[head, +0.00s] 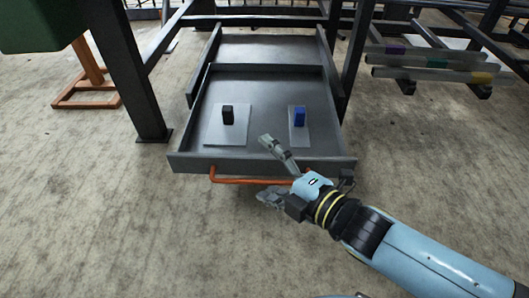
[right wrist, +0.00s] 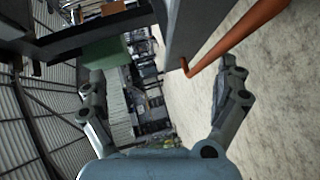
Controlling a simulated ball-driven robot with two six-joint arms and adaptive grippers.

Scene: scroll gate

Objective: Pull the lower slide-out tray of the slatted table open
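The grey lower tray (head: 262,163) juts out from under the slatted table (head: 147,80) in the head view. An orange bar handle (head: 240,181) runs along its front wall. My right gripper (head: 263,168) is open at the right part of that front, one finger above the wall and the other lower, near the handle. The right wrist view shows the spread fingers (right wrist: 164,68), with the orange handle (right wrist: 236,38) passing close to the right-hand finger. I cannot tell whether they touch. My left gripper is not in view.
A black block (head: 227,115) and a blue block (head: 299,116) stand on light plates in the tray. Metal bars with coloured bands (head: 425,61) lie on a rack at right. An orange stand (head: 92,88) is at left. The floor before the tray is clear.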

